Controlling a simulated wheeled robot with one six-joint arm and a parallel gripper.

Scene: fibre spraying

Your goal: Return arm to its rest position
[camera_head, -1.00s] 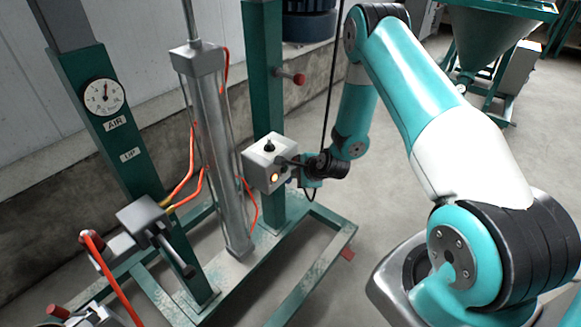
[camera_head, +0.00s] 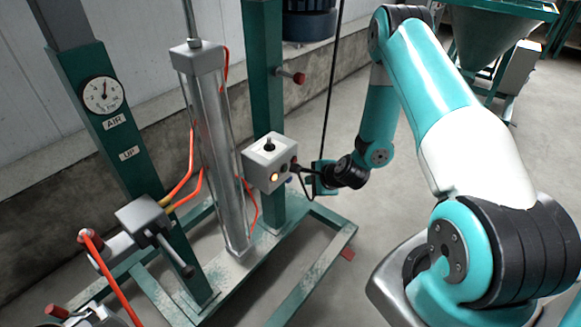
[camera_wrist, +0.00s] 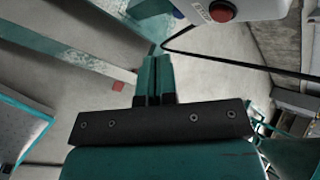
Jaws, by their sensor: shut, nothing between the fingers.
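My gripper (camera_head: 306,180) is just right of the grey control box (camera_head: 270,162) on the green post in the head view, with a small gap between them. In the wrist view my gripper (camera_wrist: 153,62) shows its two green fingers together, with nothing between them. The control box has a lit yellow lamp and a dark knob on top. My teal and white arm is bent, reaching from the lower right up and down to the box.
The green machine frame (camera_head: 318,255) spreads along the floor, with a clear cylinder (camera_head: 213,150) and a pressure gauge (camera_head: 103,96). A black cable (camera_head: 331,90) hangs close to my gripper. A green hopper (camera_head: 495,40) stands at the back right. Floor between is open.

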